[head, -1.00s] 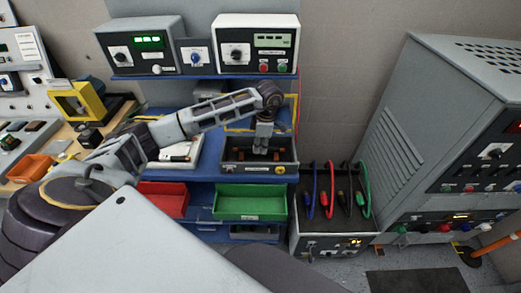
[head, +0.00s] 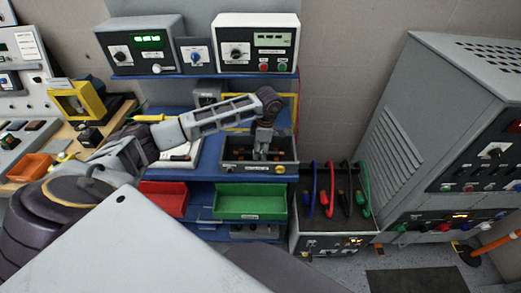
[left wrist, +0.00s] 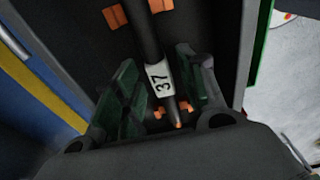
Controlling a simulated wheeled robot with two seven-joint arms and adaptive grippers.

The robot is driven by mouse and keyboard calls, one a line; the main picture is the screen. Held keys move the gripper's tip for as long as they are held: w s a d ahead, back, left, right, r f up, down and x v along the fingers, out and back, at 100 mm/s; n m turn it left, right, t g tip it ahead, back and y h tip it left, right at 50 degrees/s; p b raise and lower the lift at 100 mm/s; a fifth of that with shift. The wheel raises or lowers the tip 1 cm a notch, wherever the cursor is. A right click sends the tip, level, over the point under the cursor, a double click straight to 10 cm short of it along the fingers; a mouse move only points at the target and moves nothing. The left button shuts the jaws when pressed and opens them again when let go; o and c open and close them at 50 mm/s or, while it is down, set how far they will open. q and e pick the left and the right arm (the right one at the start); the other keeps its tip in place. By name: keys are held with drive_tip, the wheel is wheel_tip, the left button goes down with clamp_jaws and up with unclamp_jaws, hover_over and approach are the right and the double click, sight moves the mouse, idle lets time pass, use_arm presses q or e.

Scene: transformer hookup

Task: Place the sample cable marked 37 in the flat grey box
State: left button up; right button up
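The flat grey box (head: 230,169) sits on the blue bench, open at the top, with orange clips inside. My left gripper (head: 261,156) points down into it. In the left wrist view, the black sample cable (left wrist: 152,40) with a white label reading 37 lies between the green-padded fingers of the left gripper (left wrist: 158,62). The fingers stand apart, with dark gaps beside the cable. The cable runs over the box's dark floor near orange clips; whether it touches the floor is hard to tell. My right gripper is not in view.
Green (head: 250,203) and red (head: 165,198) bins sit below the bench. Blue, red, black and green cables stand in a dark-topped unit (head: 333,222) to the right. Two metered instruments (head: 256,43) stand on the shelf above. A large grey cabinet (head: 420,120) fills the right.

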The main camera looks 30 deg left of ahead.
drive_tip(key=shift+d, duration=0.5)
use_arm(q)
drive_tip(key=shift+r, duration=0.15)
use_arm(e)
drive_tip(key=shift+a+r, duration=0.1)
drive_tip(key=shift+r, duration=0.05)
use_arm(q)
drive_tip(key=shift+w+r, duration=0.1)
drive_tip(key=shift+r, duration=0.25)
wheel_tip(320, 180, up, 11)
drive_tip(key=d, duration=0.1)
drive_tip(key=shift+w+b, duration=0.25)
drive_tip(key=shift+b, duration=0.15)
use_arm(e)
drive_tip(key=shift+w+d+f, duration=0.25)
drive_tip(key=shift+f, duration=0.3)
use_arm(q)
drive_tip(key=shift+d, duration=0.1)
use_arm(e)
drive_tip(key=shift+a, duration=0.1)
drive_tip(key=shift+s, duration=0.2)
